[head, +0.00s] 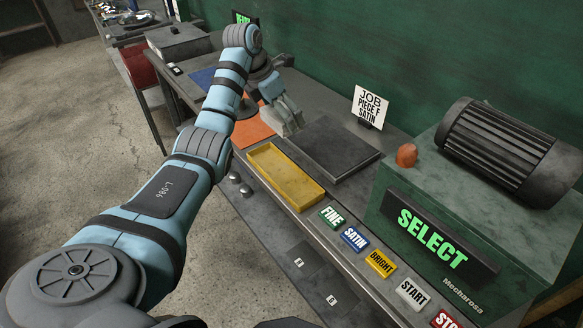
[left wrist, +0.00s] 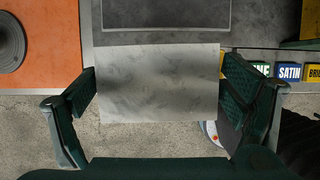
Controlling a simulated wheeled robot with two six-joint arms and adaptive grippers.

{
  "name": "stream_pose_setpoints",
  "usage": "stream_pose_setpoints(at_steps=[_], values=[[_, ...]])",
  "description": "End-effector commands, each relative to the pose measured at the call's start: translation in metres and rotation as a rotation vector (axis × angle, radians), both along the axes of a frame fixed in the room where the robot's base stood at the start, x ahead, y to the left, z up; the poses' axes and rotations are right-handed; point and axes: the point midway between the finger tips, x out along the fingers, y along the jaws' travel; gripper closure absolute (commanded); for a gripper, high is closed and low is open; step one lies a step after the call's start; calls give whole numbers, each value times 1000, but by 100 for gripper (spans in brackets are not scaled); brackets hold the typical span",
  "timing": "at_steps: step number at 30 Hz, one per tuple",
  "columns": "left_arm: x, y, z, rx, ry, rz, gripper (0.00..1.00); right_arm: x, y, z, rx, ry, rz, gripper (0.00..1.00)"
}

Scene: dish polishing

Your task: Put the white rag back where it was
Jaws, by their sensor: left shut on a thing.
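In the left wrist view the white rag (left wrist: 157,82) is a flat, greyish-white, stained rectangle between the two fingers of my left gripper (left wrist: 157,108). The gripper is shut on it. In the head view my left gripper (head: 287,117) is over the bench between the orange mat (head: 252,131) and the dark grey pad (head: 340,150); the rag is hard to make out there. The mat, with a dark round disc (left wrist: 10,42) on it, also shows at left in the wrist view. My right gripper is not in view.
An empty yellow tray (head: 247,154) lies along the bench's front edge, beside the dark pad. Labelled buttons (head: 354,238) and a green machine (head: 480,190) with a SELECT sign stand to the right. A job card (head: 369,106) stands behind the pad. A blue mat (head: 203,78) lies farther left.

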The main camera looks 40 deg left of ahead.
Motion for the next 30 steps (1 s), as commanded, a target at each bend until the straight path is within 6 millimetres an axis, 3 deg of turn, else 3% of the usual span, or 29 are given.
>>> stream_pose_setpoints(at_steps=[4,12,23,30], values=[[-3,2,-35,1,7,4,46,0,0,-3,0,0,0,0],[-5,3,-135,-2,6,5,46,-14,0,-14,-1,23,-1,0],[-4,1,-197,-1,3,1,46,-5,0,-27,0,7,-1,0],[-4,1,-198,1,0,0,46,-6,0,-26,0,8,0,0]])
